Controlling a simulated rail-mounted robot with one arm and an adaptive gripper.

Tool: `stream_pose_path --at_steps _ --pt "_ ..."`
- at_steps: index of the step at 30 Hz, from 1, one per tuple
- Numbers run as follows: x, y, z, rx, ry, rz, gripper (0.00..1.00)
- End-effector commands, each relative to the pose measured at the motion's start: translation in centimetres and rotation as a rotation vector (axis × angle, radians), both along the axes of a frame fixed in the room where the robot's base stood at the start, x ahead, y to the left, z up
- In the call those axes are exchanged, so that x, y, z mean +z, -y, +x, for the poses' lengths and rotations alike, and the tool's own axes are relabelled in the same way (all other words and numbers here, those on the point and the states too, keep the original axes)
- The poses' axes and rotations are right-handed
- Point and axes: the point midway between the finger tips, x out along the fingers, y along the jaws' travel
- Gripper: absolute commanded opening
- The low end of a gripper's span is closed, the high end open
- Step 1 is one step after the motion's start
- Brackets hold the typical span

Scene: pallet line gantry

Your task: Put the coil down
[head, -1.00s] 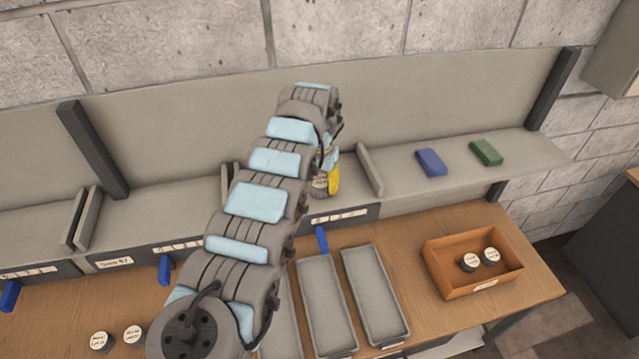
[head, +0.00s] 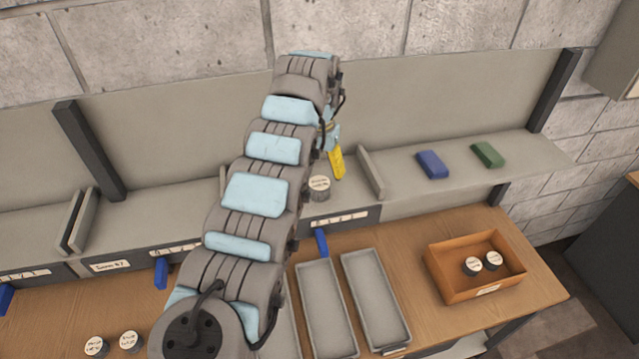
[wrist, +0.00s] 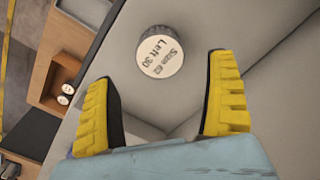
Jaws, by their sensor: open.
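The coil (head: 318,187) is a small dark cylinder with a pale, lettered top. It stands upright on the grey shelf between dividers, and it also shows in the wrist view (wrist: 161,51), with its label reading roughly "Size 62 Left 30". My gripper (wrist: 162,92) has yellow ridged fingers spread wide, with nothing between them. The coil lies just beyond the fingertips, apart from them. In the head view one yellow finger (head: 336,162) shows above and right of the coil; the rest of the gripper is hidden by my arm.
A blue block (head: 432,164) and a green block (head: 487,155) lie on the shelf to the right. An upright divider (head: 371,172) stands right of the coil. Below are grey trays (head: 376,298), an orange box (head: 475,292) with two coils, and two coils at the bench's left (head: 96,345).

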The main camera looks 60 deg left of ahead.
Motion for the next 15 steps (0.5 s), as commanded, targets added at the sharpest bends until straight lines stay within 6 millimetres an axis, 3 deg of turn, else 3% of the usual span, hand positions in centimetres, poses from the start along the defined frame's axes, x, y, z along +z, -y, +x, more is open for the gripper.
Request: stream_pose_path --at_steps 8,15 --pt "3.6 0.1 0.1 -0.002 0.002 0.001 0.88" --pt "4.9 0.0 0.0 -0.001 0.000 0.000 0.88"
